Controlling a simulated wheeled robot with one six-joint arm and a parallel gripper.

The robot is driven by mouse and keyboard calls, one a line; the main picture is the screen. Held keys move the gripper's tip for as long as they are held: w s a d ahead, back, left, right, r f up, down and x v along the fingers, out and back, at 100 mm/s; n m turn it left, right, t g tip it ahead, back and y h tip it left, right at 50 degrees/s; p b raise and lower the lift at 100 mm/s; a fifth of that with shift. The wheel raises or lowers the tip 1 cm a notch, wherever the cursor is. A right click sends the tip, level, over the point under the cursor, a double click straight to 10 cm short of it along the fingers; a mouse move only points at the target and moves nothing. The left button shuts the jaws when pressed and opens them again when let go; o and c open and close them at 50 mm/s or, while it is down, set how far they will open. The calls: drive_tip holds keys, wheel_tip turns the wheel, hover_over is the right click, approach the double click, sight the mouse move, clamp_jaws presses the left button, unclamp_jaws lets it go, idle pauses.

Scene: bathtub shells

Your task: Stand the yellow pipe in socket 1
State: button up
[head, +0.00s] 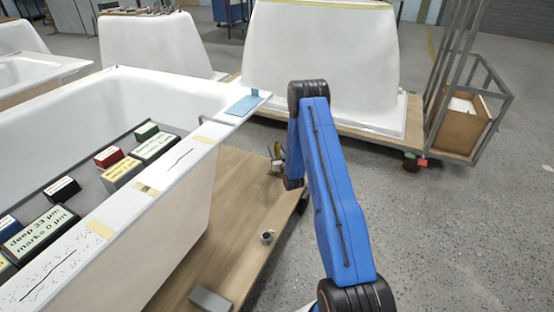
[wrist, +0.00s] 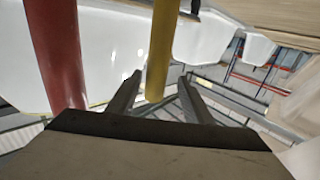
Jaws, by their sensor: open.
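The yellow pipe (wrist: 162,45) shows in the wrist view. It runs down from the top edge and ends in the space between my fingertips. My gripper (wrist: 160,84) is open, with one finger on each side of the pipe and a gap visible on both sides.
A red pipe (wrist: 56,50) stands left of the yellow one in the wrist view. A white tub (head: 180,225) with labelled blocks is at left on the wooden platform (head: 225,255). A grey block (head: 210,299) lies in front. Floor at right is clear before a cart (head: 466,120).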

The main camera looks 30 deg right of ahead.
drive_tip(key=shift+w+d+r, duration=0.1)
drive_tip(key=shift+w+d, duration=0.15)
drive_tip(key=shift+w, duration=0.65)
drive_tip(key=shift+w+d+r, duration=0.1)
drive_tip(key=shift+w+d, duration=0.15)
drive_tip(key=shift+w, duration=0.7)
drive_tip(key=shift+w+d+r, duration=0.1)
drive_tip(key=shift+w+d, duration=0.15)
drive_tip(key=shift+w, duration=0.65)
clamp_jaws()
